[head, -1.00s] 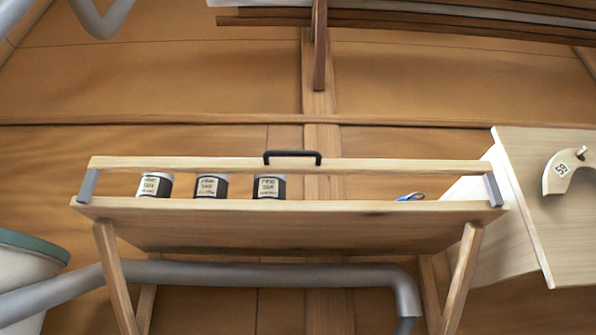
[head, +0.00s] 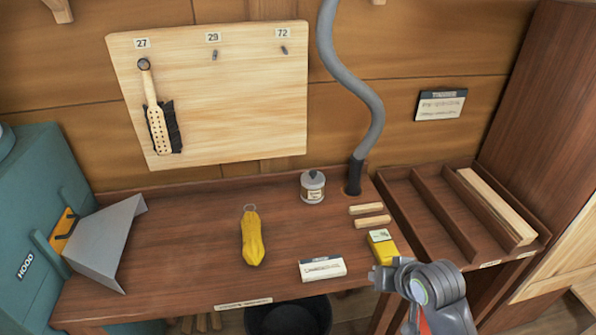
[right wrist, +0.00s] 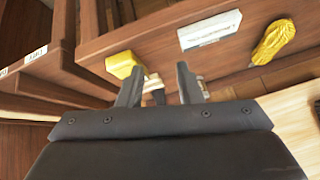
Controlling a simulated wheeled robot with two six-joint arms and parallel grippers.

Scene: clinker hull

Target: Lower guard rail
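The guard rail is in neither current view. My right gripper (head: 380,278) is low at the right in the head view, by the front edge of a dark wooden bench (head: 190,260) and close to a yellow box (head: 382,247). In the right wrist view the gripper's two fingers (right wrist: 159,85) stand apart, with nothing clearly held between them. My left gripper is in neither view.
The bench bears a yellow cloth bundle (head: 253,238), a white labelled block (head: 322,268), a small jar (head: 313,186) and two wooden sticks (head: 370,221). A divided tray (head: 400,200) is at right, a metal hood (head: 108,245) at left. A black bucket (head: 288,318) stands below.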

